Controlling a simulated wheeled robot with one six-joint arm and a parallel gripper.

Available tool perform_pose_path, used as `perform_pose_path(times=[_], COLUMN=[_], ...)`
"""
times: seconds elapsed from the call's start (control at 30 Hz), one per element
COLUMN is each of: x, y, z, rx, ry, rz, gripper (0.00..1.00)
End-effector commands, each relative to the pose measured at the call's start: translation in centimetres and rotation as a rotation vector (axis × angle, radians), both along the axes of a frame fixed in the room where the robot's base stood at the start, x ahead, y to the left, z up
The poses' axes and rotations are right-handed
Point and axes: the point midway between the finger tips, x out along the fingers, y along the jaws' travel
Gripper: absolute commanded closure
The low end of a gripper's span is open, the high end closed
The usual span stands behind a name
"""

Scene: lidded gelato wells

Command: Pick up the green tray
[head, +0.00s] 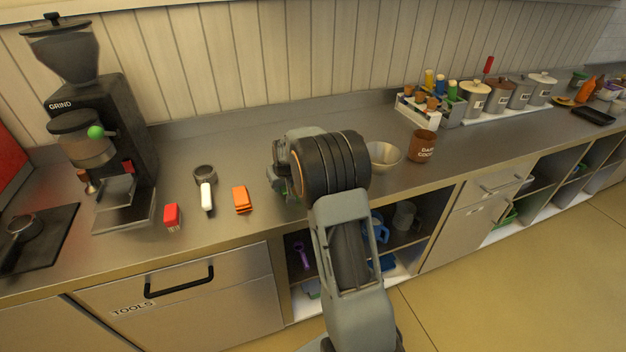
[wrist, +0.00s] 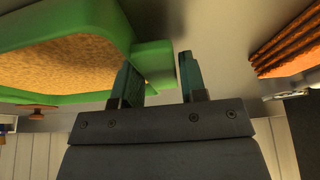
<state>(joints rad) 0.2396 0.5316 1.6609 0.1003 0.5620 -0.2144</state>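The green tray (wrist: 112,22) with a speckled tan inside fills the upper left of the wrist view. A green tab (wrist: 153,58) juts from its side towards the fingers. My gripper (wrist: 160,78) is open, with a gap between its two dark teal fingers. The tab's end lies at the gap and the left finger overlaps it in the picture; I cannot tell if they touch.
A bowl (head: 383,156) and a brown tub (head: 423,146) stand to the right. A coffee grinder (head: 100,110) stands at far left.

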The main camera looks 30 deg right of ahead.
Motion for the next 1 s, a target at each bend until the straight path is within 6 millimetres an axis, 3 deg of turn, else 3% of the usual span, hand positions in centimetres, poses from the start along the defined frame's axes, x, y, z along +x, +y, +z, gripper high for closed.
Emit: perform_pose_path(times=[0.4, 0.83, 1.0], x=[0.0, 0.1, 0.1], y=[0.0, 0.0, 0.0], z=[0.0, 0.9, 3.7], rx=[0.0, -0.001, -0.002], ry=[0.0, -0.003, -0.007], rz=[0.0, 0.001, 0.001], gripper=[1.0, 1.0, 1.0])
